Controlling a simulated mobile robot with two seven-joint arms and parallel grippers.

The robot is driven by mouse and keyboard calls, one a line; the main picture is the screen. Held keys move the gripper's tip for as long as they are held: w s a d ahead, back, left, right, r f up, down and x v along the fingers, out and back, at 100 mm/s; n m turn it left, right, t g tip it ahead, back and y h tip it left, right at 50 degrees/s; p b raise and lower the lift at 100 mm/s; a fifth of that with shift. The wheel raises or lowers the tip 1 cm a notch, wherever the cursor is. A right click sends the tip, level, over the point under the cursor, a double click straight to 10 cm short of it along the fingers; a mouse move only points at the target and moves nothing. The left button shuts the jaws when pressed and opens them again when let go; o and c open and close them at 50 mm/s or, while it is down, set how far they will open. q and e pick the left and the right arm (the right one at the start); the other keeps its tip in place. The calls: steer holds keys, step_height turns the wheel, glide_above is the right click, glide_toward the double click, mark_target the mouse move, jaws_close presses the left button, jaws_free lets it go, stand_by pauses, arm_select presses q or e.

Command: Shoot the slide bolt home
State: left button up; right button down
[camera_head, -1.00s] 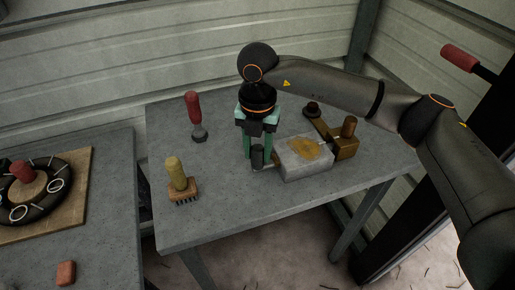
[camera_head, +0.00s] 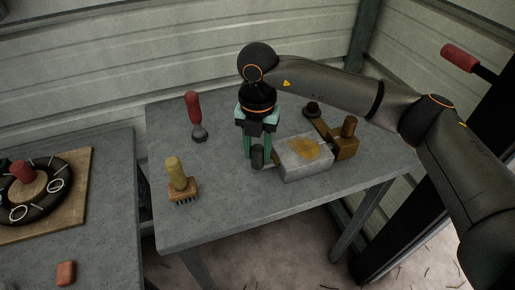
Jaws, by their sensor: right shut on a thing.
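The slide bolt shows as a grey block (camera_head: 305,164) with a yellow-brown patch on top, on the middle of the grey table. A dark knob (camera_head: 257,158) stands out from the block's left side on a short rod. My right gripper (camera_head: 258,150) reaches down from above with its green fingers, shut on the dark knob. The fingertips partly hide the knob and the rod, and the inside of the block cannot be seen. My left gripper is not in view.
A brass-brown piece (camera_head: 345,149) with an upright post sits close to the block's right. A red-handled tool (camera_head: 194,113) and a yellow-handled brush (camera_head: 177,178) stand left of the gripper. A lower-left table holds a black ring (camera_head: 40,203) and red block (camera_head: 66,272). The table's front is clear.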

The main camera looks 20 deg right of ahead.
mark_target(271, 161)
steer(key=shift+d, duration=0.1)
stand_by(0.3)
steer(key=shift+w+d+b, duration=0.1)
steer(key=shift+d+b, duration=0.2)
steer(key=shift+d, duration=1.2)
steer(key=c, duration=0.5)
jaws_free()
steer(key=shift+d, duration=0.1)
step_height(271, 161, up, 13)
steer(key=shift+f, duration=0.2)
